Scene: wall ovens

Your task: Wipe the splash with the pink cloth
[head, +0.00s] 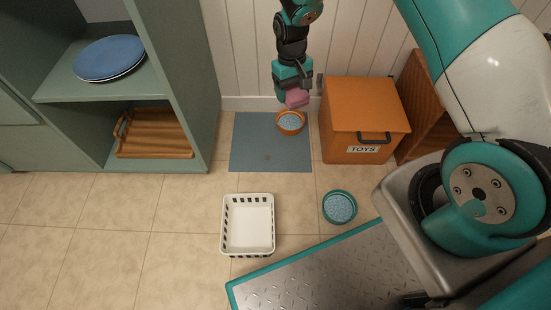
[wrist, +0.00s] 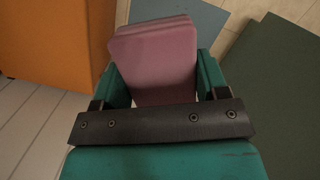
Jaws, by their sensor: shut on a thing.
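My gripper (head: 291,88) is shut on the pink cloth (head: 297,98), a folded block that sticks out past the fingers. In the wrist view the cloth (wrist: 152,62) sits between the two teal fingers (wrist: 162,85). In the head view the gripper and cloth are just above and behind an orange bowl (head: 290,123) at the back right of a blue-grey mat (head: 250,140). A small, faint reddish mark (head: 267,157) shows near the mat's front middle; I cannot tell for sure that it is the splash. The cloth is apart from this mark.
An orange toy box (head: 362,118) stands right of the mat. A teal bowl (head: 340,207) and a white basket (head: 248,250) are on the tiled floor in front. A green shelf (head: 190,100) with blue plates (head: 110,57) and a wooden tray (head: 153,135) stands left.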

